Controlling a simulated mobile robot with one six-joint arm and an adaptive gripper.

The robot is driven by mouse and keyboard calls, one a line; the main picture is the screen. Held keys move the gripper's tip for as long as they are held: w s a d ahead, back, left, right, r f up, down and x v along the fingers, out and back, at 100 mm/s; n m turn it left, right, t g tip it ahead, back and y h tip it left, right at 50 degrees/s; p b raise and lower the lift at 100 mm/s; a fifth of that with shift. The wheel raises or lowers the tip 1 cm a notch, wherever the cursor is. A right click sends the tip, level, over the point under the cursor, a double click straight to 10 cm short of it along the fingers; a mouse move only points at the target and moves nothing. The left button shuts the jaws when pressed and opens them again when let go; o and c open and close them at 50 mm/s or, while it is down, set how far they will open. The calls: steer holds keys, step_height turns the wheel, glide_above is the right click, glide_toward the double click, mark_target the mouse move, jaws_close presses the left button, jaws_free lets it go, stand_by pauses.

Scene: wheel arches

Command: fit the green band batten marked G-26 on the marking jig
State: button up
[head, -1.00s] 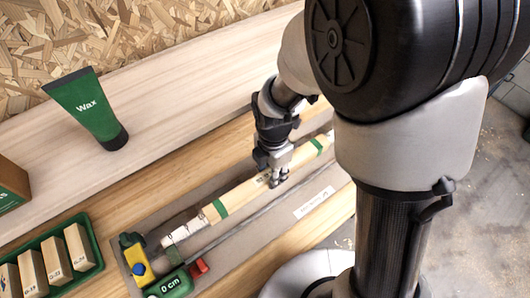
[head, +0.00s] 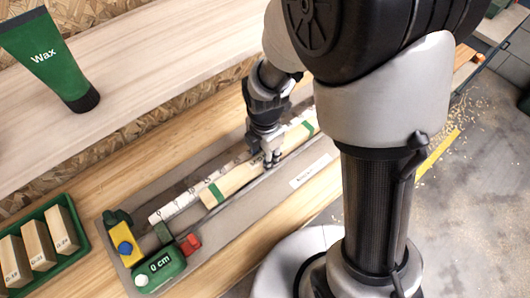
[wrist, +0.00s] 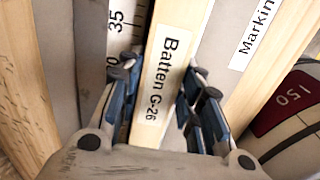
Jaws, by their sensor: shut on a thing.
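The wooden batten (head: 235,179) has green bands near both ends. In the wrist view its label on the batten (wrist: 163,75) reads "Batten G-26". My gripper (head: 271,160) is shut on it near the middle, with blue finger pads (wrist: 158,112) on both sides. The batten lies along the grey marking jig (head: 118,205), beside the white ruler strip (head: 190,203) and roughly parallel to it. I cannot tell whether it touches the jig bed. The jig's left end carries a green block marked "0 cm" (head: 160,268), a red piece (head: 191,244) and a blue-and-yellow piece (head: 125,248).
A green tray (head: 84,250) with several labelled wooden blocks stands at left. A green wax tube (head: 48,60) stands on the pale shelf (head: 150,70) behind. The wooden bench in front of the jig is clear. My column stands close at right.

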steer(key=shift+f, duration=0.4)
steer(key=o, duration=1.1)
step_height(320, 180, up, 12)
stand_by(0.3)
